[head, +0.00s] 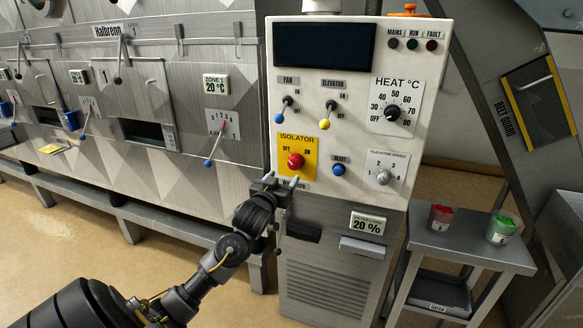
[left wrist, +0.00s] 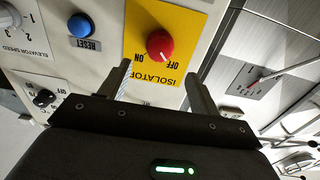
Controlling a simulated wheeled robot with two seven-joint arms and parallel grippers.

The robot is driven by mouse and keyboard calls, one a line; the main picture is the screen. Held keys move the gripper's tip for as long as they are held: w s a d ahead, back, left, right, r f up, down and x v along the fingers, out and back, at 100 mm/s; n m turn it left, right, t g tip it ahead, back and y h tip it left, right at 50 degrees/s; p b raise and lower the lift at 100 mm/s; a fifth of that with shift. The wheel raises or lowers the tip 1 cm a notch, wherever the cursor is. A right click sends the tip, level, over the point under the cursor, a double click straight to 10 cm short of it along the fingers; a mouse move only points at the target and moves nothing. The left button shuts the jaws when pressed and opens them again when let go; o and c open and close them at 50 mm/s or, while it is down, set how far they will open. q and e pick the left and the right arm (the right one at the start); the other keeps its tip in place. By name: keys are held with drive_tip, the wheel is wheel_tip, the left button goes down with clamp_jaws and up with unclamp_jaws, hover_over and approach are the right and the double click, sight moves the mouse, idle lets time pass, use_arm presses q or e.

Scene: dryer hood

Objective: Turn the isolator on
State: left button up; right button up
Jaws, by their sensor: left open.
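The isolator is a round red knob (head: 295,161) on a yellow plate (head: 309,169) at the lower left of the white control panel, with OFF marked at its left and ON at its right. In the left wrist view the knob (left wrist: 159,44) shows upside down, beyond the fingertips. My left gripper (head: 281,180) is open and empty, just below the knob. In the left wrist view its two fingers (left wrist: 158,76) stand apart on either side of the knob's line, not closed on it.
A blue reset button (head: 338,169) and the elevator speed dial (head: 383,177) lie right of the isolator. Fan (head: 287,102) and elevator (head: 329,108) levers sit above. A lever (head: 213,149) projects from the dryer at left. A side table (head: 470,245) holds two small cups.

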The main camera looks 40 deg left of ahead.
sight(293, 165)
use_arm(q)
drive_tip(key=p+x, duration=0.1)
drive_tip(key=x, duration=0.7)
drive_tip(key=shift+c, duration=0.9)
drive_tip(key=c, duration=0.8)
